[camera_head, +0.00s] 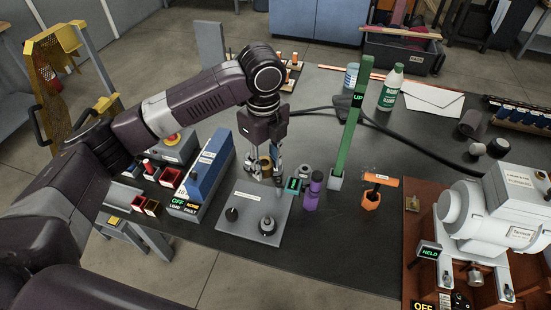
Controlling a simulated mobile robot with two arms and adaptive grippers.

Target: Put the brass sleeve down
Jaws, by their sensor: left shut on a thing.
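My left gripper (263,172) points down over the back part of a grey plate (285,215) on the dark table. It is shut on the brass sleeve (265,161), a small brass-coloured piece partly hidden by the fingers. I cannot tell whether the sleeve touches the plate. A black knob (231,214) and a grey and black round fitting (267,226) stand on the front of the plate, apart from the gripper. My right gripper is not in view.
A blue box (208,165) stands left of the plate. Close on the right are a purple bottle (312,195), a green post (354,120) marked UP and an orange stand (372,200). A white machine (485,215) fills the right. Table front, right of the plate, is clear.

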